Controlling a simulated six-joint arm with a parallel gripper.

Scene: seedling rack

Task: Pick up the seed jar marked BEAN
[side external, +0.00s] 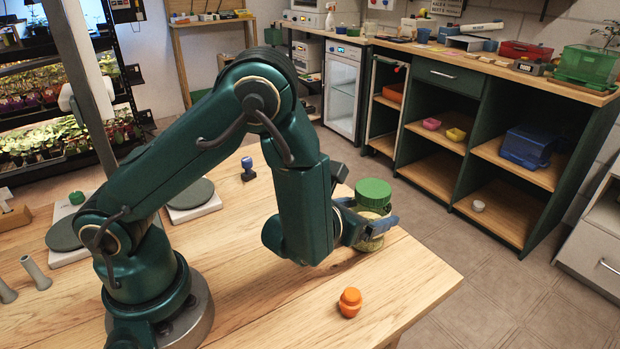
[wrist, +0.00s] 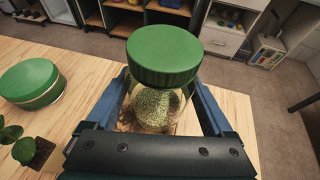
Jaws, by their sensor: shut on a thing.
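A clear jar with a green lid (wrist: 164,52) and pale green, grainy contents stands upright between the blue fingers of my gripper (wrist: 160,100) in the wrist view. The fingers are shut on its sides below the lid. In the side external view the jar's green lid (side external: 373,191) shows above my gripper (side external: 372,226), near the right edge of the table. No BEAN marking can be read on it. I cannot tell whether its base touches the table. A second green-lidded jar (wrist: 29,82) stands to the left in the wrist view.
A small potted seedling (wrist: 32,148) is at lower left in the wrist view. An orange lidded object (side external: 350,302) sits near the table's front edge. The wood around the orange object is clear.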

